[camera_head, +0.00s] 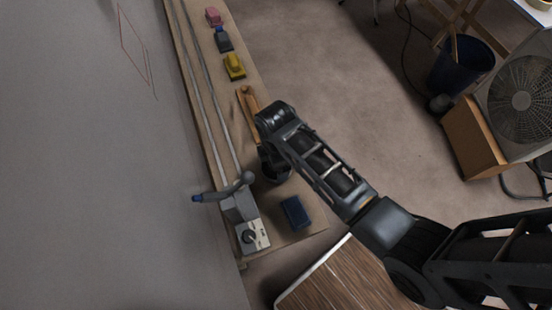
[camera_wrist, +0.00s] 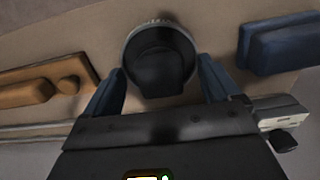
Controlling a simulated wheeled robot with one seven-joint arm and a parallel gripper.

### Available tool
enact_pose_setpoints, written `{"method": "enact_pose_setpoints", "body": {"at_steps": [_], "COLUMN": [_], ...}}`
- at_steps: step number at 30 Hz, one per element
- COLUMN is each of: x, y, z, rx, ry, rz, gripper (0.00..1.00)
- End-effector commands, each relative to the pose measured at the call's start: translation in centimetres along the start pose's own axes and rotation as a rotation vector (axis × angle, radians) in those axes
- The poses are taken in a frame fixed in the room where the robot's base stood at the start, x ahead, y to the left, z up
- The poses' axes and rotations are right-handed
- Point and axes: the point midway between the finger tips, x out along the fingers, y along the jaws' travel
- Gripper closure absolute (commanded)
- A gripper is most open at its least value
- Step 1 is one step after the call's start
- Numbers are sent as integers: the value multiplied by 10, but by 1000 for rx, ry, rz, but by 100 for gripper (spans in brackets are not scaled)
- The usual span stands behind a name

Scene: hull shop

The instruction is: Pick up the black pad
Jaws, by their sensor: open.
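The black pad (camera_wrist: 158,66) is a round dark piece with a pale rim, seen between my fingers in the wrist view. In the head view only part of it (camera_head: 277,175) shows, below my wrist on the tan board (camera_head: 285,238). My gripper (camera_wrist: 160,78) is open, with one blue finger on each side of the pad. I cannot tell whether the fingers touch it. In the head view my wrist hides most of the gripper.
A wooden tool (camera_head: 246,99) and a dark blue block (camera_head: 296,213) lie on either side of the pad. Yellow (camera_head: 234,67), blue and pink blocks line the board farther up. A grey clamp with a lever (camera_head: 238,207) stands beside metal rails. A large grey panel (camera_head: 90,170) fills the left.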

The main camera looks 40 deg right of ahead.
Motion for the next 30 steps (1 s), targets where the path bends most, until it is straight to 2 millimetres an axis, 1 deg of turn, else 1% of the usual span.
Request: {"method": "enact_pose_setpoints", "body": {"at_steps": [7,25,26,30], "x": [1,1,1,1], "y": [0,0,0,0], "z": [0,0,0,0], "rx": [0,0,0,1], "ry": [0,1,0,1], "rz": [1,0,0,1], "gripper": [11,69,71,71]}}
